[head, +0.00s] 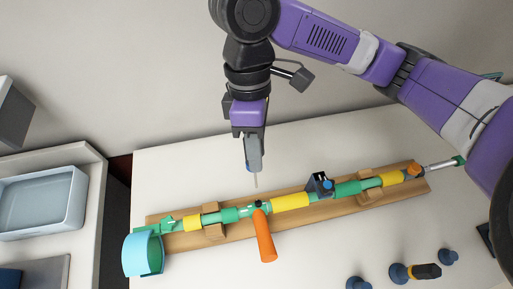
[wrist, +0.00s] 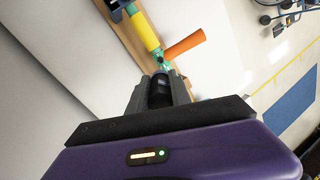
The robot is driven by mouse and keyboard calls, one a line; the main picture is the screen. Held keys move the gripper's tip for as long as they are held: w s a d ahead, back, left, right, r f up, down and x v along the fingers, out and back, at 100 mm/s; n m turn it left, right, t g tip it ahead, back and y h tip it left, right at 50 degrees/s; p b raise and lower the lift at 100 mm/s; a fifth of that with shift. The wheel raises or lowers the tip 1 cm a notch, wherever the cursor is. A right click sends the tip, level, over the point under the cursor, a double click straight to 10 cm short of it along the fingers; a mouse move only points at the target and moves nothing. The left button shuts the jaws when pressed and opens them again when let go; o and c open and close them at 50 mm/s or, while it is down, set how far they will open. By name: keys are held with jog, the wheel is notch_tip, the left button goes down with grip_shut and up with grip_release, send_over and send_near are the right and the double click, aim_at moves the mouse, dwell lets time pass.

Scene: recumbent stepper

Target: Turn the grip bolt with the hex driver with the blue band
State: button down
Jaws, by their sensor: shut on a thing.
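My gripper (head: 254,158) is shut on the hex driver, which points down. A bit of blue shows at the jaws, and the driver's thin grey shaft (head: 256,182) ends a little above the green and yellow bar. A small dark bolt head (head: 258,204), seemingly the grip bolt, sits where the orange grip (head: 265,236) joins the bar. The tip looks apart from it. In the wrist view the jaws (wrist: 160,88) close around a dark, round-ended handle, and the orange grip (wrist: 184,44) lies beyond. The jaws hide most of the driver.
The bar rests on a long wooden board (head: 186,242) with wooden blocks. A dark blue clamp (head: 319,185) stands up on its right half, and a cyan cuff (head: 143,254) is at its left end. A black and yellow handled tool (head: 426,271) and blue holders (head: 448,257) are front right.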

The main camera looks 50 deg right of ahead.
jog(key=shift+p+v, duration=1.45)
jog(key=shift+v, duration=0.7)
jog(key=shift+v, duration=2.25)
dwell(0.8)
